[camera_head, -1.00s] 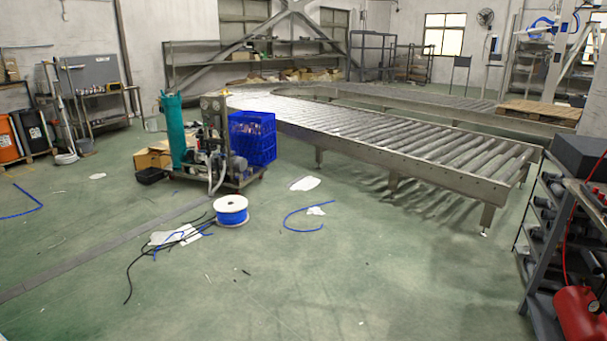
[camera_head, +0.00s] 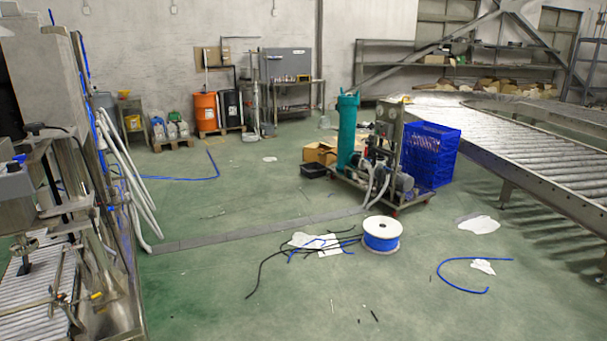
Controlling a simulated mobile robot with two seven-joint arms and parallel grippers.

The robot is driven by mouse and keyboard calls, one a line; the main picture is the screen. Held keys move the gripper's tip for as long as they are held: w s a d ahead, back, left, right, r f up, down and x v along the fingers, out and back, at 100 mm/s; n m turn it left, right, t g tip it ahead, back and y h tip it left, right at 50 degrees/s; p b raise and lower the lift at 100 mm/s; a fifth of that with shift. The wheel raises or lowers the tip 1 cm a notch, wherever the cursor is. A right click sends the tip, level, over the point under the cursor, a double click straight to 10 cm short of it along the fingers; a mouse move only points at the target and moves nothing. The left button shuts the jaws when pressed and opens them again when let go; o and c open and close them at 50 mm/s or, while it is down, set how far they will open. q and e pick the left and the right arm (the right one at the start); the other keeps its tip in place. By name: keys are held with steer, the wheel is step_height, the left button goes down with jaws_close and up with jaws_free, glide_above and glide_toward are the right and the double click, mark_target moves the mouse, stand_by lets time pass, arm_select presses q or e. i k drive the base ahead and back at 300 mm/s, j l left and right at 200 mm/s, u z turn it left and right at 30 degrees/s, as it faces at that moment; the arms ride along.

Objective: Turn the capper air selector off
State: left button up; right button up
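No air selector that I can make out shows in the head view. A machine (camera_head: 75,200) with a grey housing, metal frame, blue air tubing and white hoses stands at the left edge. I cannot tell whether it is the capper. A short conveyor (camera_head: 38,300) runs through its lower part. Neither of my grippers is in view.
A pump cart (camera_head: 385,165) with a teal cylinder and a blue crate (camera_head: 430,155) stands mid-floor. A hose spool (camera_head: 382,235), loose black and blue hoses and paper scraps lie in front. A roller conveyor (camera_head: 500,150) is at right. Green floor (camera_head: 230,270) beside the machine is mostly clear.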

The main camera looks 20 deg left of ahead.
mark_target(21, 158)
steer(key=i+j+u, duration=0.15)
steer(key=i+u, duration=1.1)
steer(key=k+l, duration=0.05)
